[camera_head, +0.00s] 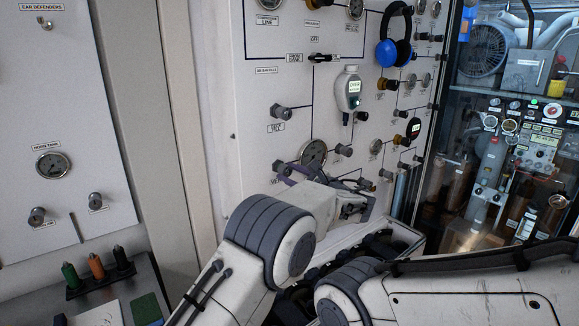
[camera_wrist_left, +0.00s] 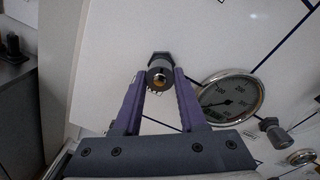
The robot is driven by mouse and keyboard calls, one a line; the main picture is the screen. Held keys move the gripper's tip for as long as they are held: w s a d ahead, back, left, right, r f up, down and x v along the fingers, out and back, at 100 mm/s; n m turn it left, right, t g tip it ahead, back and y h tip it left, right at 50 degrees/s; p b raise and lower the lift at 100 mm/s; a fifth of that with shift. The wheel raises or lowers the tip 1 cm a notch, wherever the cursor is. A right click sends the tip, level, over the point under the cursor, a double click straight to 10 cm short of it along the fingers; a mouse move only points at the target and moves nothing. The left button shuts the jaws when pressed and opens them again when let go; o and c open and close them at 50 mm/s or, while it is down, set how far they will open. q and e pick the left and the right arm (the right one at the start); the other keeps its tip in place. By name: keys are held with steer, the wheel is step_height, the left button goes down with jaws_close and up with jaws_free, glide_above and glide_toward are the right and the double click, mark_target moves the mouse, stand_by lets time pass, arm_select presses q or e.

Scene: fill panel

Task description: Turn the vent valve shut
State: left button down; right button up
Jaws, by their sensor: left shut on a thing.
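My left gripper (camera_wrist_left: 160,82) is shut on a dark grey valve knob (camera_wrist_left: 159,62) with a brass-coloured centre, one purple finger on each side. In the head view the left gripper (camera_head: 284,173) reaches the lower left of the white panel (camera_head: 262,75), left of a round gauge (camera_head: 313,153). The label by this knob is partly hidden and I cannot read it. Another grey knob (camera_head: 280,110) with a small label stands above it, apart from the gripper. My right gripper is out of view; only part of the right arm shows at the lower right.
Close beside the held knob in the wrist view are the gauge (camera_wrist_left: 231,97) and another knob (camera_wrist_left: 274,133). Blue ear defenders (camera_head: 394,45) and a hanging grey meter (camera_head: 348,89) are higher up. Dark hoses (camera_head: 385,245) lie below the panel.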

arm_select(q)
steer(key=shift+m+p, duration=1.15)
steer(key=shift+m, duration=0.65)
steer(key=shift+f, duration=0.1)
steer(key=shift+c, duration=2.4)
jaws_free()
steer(key=shift+s, duration=0.1)
